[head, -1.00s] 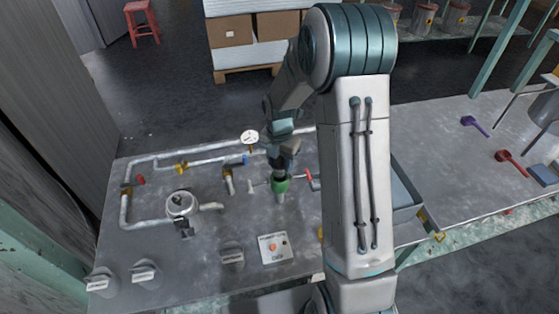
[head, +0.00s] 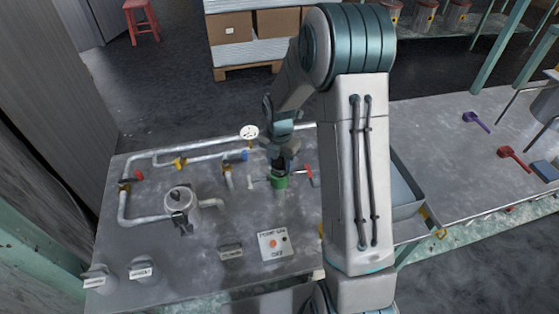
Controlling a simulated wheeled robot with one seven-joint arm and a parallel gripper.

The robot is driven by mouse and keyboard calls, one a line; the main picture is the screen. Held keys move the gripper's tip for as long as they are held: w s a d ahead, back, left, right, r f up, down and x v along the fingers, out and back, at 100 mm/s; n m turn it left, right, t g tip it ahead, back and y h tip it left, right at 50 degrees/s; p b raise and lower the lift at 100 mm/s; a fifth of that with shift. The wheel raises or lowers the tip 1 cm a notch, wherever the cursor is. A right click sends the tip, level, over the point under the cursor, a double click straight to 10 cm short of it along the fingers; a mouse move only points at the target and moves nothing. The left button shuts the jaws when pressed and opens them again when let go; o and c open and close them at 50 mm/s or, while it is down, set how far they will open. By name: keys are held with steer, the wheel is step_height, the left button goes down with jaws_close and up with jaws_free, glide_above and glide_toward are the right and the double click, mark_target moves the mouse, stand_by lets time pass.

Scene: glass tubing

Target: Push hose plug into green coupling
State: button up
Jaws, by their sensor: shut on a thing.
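The green coupling (head: 279,182) stands on the grey bench panel, in the middle of the head view, left of my upright arm link. My gripper (head: 281,166) points down directly above the coupling, close to its top. It is shut on the hose plug, which is mostly hidden by the dark fingers. I cannot tell whether the plug touches the coupling or sits in its mouth.
A red-handled valve (head: 308,169) is close right of the coupling. A pressure gauge (head: 249,132), grey pipes (head: 125,205) and a round pump (head: 179,200) lie left. A switch panel (head: 274,244) is in front. A grey bin (head: 402,190) stands right, partly behind my arm.

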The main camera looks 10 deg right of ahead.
steer(key=shift+f+b, duration=0.7)
steer(key=shift+f, duration=0.4)
steer(key=o, duration=1.2)
steer(key=shift+r, duration=0.15)
step_height(320, 180, up, 14)
steer(key=shift+f+p, duration=0.15)
steer(key=shift+p, duration=0.3)
